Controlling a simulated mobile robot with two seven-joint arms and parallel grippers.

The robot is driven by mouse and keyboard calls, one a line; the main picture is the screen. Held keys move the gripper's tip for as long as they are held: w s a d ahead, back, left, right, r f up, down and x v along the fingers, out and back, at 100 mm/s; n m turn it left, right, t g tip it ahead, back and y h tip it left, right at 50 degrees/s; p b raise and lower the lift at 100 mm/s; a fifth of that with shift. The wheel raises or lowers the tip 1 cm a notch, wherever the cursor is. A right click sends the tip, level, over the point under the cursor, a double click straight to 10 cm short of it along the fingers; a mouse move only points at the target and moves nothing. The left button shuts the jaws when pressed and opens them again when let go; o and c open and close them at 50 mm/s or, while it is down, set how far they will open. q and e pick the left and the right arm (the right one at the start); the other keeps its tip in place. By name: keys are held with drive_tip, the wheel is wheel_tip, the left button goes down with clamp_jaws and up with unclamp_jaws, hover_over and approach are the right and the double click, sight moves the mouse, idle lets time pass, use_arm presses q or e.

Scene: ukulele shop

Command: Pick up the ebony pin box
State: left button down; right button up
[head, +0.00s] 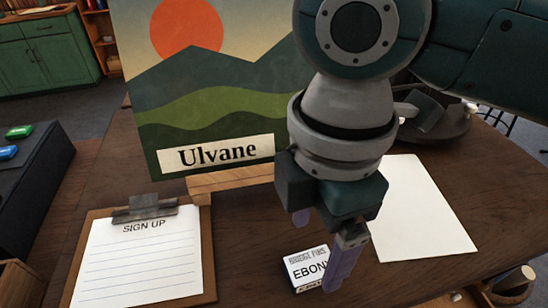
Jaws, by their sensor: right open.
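The ebony pin box (303,268) is a small white box with dark lettering, lying on the brown wooden table. Its label reads "BRIDGE PINS" and "EBON", with the right end hidden behind a finger of my right gripper. My right gripper (322,240) points down just above and beside the box, with its two purple-tipped fingers apart and nothing seen between them. One finger is in front of the box's right side; the other is behind and to the left. I cannot tell whether either touches the box. My left gripper is not in view.
A sign-up clipboard (140,258) lies at the left. An "Ulvane" poster (210,110) stands on a wooden stand (232,180) behind the box. A blank white sheet (420,210) lies at the right. A dark round dish (445,125) is at the back right.

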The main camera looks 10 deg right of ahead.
sight(311, 265)
drive_tip(key=f, duration=0.6)
drive_tip(key=shift+w+d+p, duration=0.2)
drive_tip(key=shift+p, duration=0.1)
drive_tip(key=shift+c, duration=0.3)
drive_tip(key=shift+r, duration=0.1)
clamp_jaws()
